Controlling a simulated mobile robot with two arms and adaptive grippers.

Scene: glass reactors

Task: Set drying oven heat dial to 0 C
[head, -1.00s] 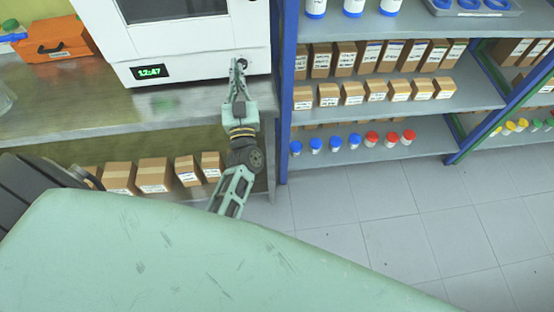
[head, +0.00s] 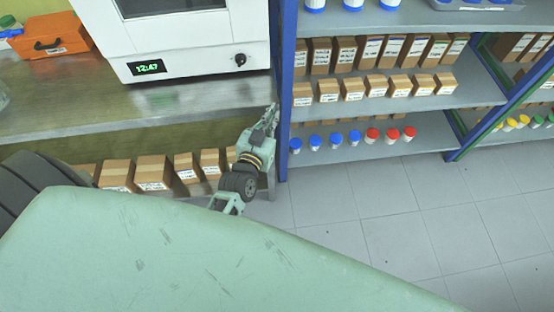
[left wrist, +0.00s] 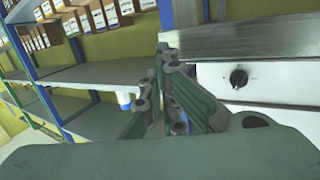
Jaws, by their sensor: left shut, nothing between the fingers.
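The white drying oven (head: 195,62) stands on the steel bench, with a green display (head: 148,67) reading about 12:47. Its black heat dial (head: 240,60) is at the lower right of the front, uncovered. The dial (left wrist: 239,76) also shows at the right in the left wrist view; its setting is too small to read. My left gripper (head: 271,112) is shut and empty, below and to the right of the dial, apart from the oven, near the bench's right end. It also shows in the middle of the left wrist view (left wrist: 163,62). My right gripper is not in view.
A blue-framed shelf (head: 380,100) with boxes and capped bottles stands close to the right of my left gripper. Boxes (head: 154,172) sit under the bench (head: 60,116). An orange case (head: 50,36) is at the bench's left. The floor at right is clear.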

